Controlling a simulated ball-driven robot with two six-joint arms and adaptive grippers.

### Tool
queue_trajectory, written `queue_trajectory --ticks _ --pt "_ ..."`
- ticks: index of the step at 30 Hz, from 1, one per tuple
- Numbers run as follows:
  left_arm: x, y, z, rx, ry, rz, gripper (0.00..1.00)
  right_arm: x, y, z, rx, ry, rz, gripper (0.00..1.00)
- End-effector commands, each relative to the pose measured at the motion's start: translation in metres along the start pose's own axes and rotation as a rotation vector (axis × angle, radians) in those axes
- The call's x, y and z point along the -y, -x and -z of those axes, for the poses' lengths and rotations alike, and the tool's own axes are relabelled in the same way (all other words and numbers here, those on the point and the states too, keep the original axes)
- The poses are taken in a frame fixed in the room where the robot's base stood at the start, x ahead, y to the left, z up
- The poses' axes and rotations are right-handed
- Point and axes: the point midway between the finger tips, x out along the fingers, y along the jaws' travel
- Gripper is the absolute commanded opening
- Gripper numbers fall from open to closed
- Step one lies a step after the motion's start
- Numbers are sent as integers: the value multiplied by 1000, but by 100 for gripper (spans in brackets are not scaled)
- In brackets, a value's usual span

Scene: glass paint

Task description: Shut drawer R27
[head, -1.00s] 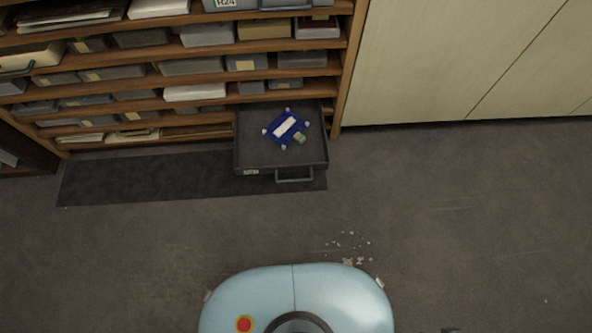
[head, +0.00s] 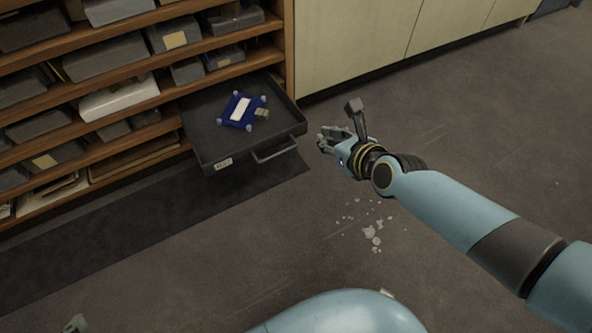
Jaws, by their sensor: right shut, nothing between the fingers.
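My right gripper (head: 322,139) is shut and empty, just right of the drawer's front corner, apart from the handle in the picture. A small grey part at the lower left edge may be my left gripper; its jaws cannot be made out.
The wooden shelves (head: 150,103) hold several grey boxes and papers. Pale cabinet doors (head: 350,45) stand to the right of them. A dark mat (head: 110,232) lies before the shelves. White crumbs (head: 372,234) are scattered on the open floor.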

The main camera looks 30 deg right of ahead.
Motion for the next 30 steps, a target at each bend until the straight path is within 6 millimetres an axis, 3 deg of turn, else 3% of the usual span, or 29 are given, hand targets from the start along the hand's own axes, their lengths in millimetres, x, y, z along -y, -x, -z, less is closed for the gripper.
queue_trajectory --ticks 1,6,14,24,30 --pt "-3 -9 -20 17 1 -4 86 0 -14 20 -1 -2 -2 0" --pt "-6 -13 -49 61 1 -9 86 0 -29 29 6 1 -2 0" --pt "-7 -17 -59 11 -1 -8 86 0 -43 27 10 3 -2 0" --pt "-12 -22 -81 -210 -12 -7 86 0 -84 30 6 3 -2 0" --pt "-14 -18 -32 -476 -31 -7 86 -1 -107 31 5 5 -2 0"
